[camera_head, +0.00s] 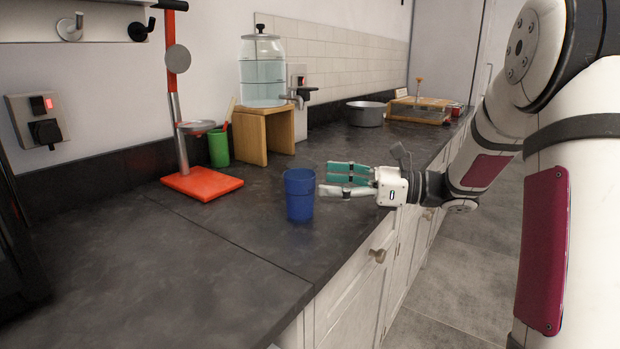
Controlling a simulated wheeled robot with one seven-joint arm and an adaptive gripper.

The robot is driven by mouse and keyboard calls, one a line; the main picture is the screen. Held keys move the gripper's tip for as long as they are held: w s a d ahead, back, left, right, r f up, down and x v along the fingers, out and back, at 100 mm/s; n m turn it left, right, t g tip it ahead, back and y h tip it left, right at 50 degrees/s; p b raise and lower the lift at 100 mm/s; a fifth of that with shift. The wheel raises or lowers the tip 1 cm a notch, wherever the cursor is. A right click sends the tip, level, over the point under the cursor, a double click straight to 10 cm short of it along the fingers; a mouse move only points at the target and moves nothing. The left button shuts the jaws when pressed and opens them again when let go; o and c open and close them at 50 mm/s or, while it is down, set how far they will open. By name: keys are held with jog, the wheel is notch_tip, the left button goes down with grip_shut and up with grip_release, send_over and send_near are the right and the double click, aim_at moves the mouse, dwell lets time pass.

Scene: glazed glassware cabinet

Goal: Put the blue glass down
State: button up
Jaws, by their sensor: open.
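The blue glass (299,200) stands upright on the dark countertop (150,270), near its front edge. My gripper (324,180) is just to the right of the glass, pointing left toward it. Its fingers are open, with teal pads showing, and nothing is held between them. The fingertips are close to the glass's right side; I cannot tell whether they touch it.
A red-based stand (202,184) and a green cup (218,148) are behind to the left. A water dispenser (262,75) sits on a wooden stand (264,137). A grey pot (366,113) is farther back. The counter's near left is clear.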

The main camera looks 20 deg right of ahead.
jog(key=v, duration=0.5)
jog(key=shift+d, duration=0.15)
jog(key=shift+w+r+m, duration=0.1)
jog(key=shift+w+m, duration=0.2)
jog(key=w+d+r+m+t+h, duration=0.1)
jog(key=w+r+m+t+h, duration=0.5)
jog(key=m+h, duration=0.65)
jog(key=s+d+m+g+h, duration=0.3)
jog(key=s+m+h, duration=0.35)
jog(key=m, duration=0.95)
jog(key=s+a+f+m+g+y, duration=0.1)
jog(key=s+a+f+m+g, duration=0.3)
jog(key=s, duration=0.7)
jog(key=s+a+f+m+g+y, duration=0.1)
jog(key=s+a+f+m+g, duration=0.3)
jog(key=s+m, duration=0.4)
jog(key=s+a+f+m+g+y, duration=0.1)
jog(key=s+a+f+m+g, duration=0.3)
jog(key=s, duration=1.2)
jog(key=a+f+m, duration=0.1)
jog(key=m, duration=0.1)
jog(key=shift+s+a+m+y, duration=0.2)
jog(key=shift+a+m+y, duration=0.1)
jog(key=shift+a+m, duration=0.05)
